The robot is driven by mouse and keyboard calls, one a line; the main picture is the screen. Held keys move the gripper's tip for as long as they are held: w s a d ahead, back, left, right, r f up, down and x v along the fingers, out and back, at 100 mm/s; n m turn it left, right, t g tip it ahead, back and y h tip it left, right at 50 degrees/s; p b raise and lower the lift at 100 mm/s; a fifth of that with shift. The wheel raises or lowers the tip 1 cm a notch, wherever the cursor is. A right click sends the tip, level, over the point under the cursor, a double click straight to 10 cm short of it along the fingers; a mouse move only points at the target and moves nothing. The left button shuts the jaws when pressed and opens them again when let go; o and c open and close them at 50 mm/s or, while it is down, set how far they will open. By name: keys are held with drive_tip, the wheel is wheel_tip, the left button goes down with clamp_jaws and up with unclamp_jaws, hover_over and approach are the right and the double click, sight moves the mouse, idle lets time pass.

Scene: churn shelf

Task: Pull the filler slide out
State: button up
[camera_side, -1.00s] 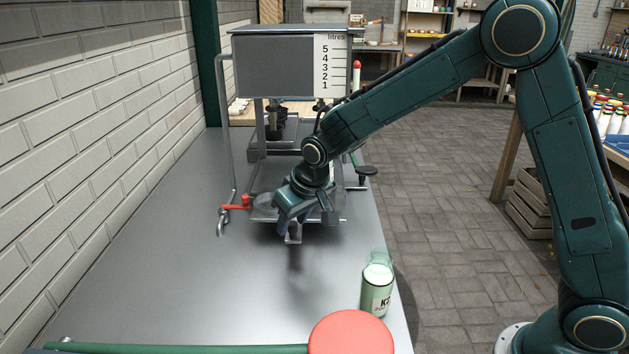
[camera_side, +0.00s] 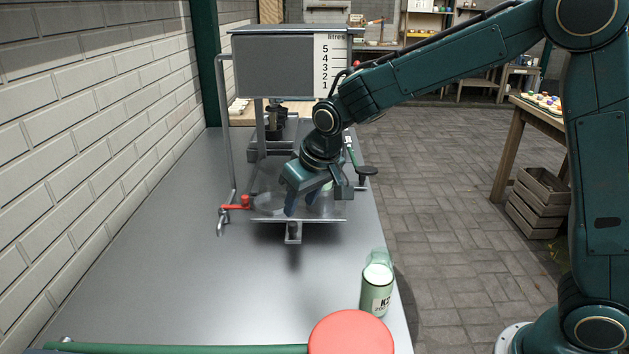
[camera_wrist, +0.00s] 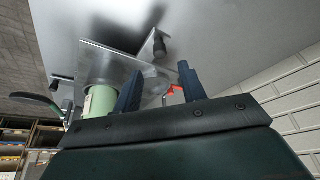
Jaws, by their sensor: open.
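The filler slide (camera_side: 325,220) is a flat metal plate low at the front of the filler frame, with a small grey handle (camera_side: 293,234) under its front edge. In the wrist view the plate (camera_wrist: 95,60) and its handle (camera_wrist: 152,47) show beyond the fingers. My gripper (camera_side: 301,206) is open and empty, just above the front of the slide and apart from the handle; its fingers also show in the wrist view (camera_wrist: 160,72). A pale green cylinder (camera_wrist: 101,101) appears on the plate in the wrist view; my gripper mostly hides it in the side view.
A grey tank (camera_side: 275,66) with a litre scale stands above the slide. A red-handled tap (camera_side: 236,206) is to the left. A green labelled bottle (camera_side: 377,288) stands near the bench's right edge, with a red round knob (camera_side: 350,333) in front. The bench's middle (camera_side: 200,270) is clear.

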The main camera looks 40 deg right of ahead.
drive_tip(key=v, duration=0.7)
drive_tip(key=shift+r, duration=0.15)
drive_tip(key=s+d+r, duration=0.1)
drive_tip(key=s+d, duration=0.3)
drive_tip(key=s, duration=0.9)
drive_tip(key=s+d+r+t, duration=0.1)
drive_tip(key=s+d, duration=0.4)
drive_tip(key=s, duration=0.8)
drive_tip(key=shift+s, duration=0.4)
drive_tip(key=shift+o, duration=0.5)
